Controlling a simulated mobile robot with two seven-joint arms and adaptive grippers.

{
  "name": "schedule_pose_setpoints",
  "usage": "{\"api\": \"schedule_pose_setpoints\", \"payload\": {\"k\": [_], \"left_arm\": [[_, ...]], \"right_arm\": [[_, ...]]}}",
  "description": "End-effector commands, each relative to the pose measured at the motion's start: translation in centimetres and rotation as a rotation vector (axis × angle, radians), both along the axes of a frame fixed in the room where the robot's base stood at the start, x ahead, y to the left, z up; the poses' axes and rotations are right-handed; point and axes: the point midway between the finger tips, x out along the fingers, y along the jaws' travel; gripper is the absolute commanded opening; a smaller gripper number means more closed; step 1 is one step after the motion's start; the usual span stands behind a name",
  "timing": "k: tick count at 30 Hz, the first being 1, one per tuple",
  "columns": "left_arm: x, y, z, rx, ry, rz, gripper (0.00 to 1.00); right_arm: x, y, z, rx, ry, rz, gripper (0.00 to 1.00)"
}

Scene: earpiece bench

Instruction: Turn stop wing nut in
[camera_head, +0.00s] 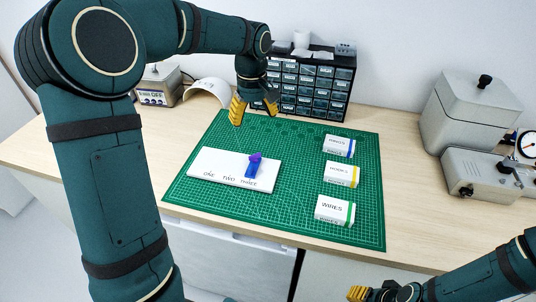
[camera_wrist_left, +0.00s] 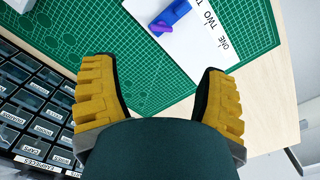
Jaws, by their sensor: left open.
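A purple wing nut (camera_head: 255,157) sits on a blue block (camera_head: 251,171) on the white board (camera_head: 215,165), which is marked ONE, TWO, THREE. The block stands near the word THREE. In the left wrist view the wing nut (camera_wrist_left: 161,27) and block (camera_wrist_left: 177,11) show at the top, beyond my fingertips. My left gripper (camera_head: 254,113) is open and empty, with its yellow fingers apart, above the back of the green mat and behind the board. My right gripper (camera_head: 371,293) is at the bottom edge, far from the board. Its finger opening is not clear.
A black drawer cabinet (camera_head: 311,86) is close behind my left gripper. A digital device (camera_head: 157,88) stands at the back left, and grey equipment (camera_head: 485,175) at the right. The mat's middle is clear.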

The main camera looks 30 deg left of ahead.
Motion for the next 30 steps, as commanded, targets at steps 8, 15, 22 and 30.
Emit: {"api": "schedule_pose_setpoints", "payload": {"k": [8, 15, 22, 30], "left_arm": [[-0.4, 0.5, -1.0, 0.0, 0.001, 0.062, 0.73], [-0.4, 0.6, -5.3, 0.0, 0.005, 0.06, 0.73], [-0.4, 0.5, -9.7, -0.001, 0.003, 0.058, 0.73], [-0.4, 0.5, -13.1, -0.002, 0.002, 0.058, 0.73]], "right_arm": [[-0.1, 0.0, -0.3, 0.001, 0.001, 0.002, 0.47], [-0.3, 0.1, -1.2, 0.002, 0.007, 0.006, 0.47], [-0.2, 0.1, -2.1, 0.001, 0.005, 0.006, 0.47], [-0.1, 0.0, -2.8, 0.001, 0.001, 0.006, 0.47]]}}
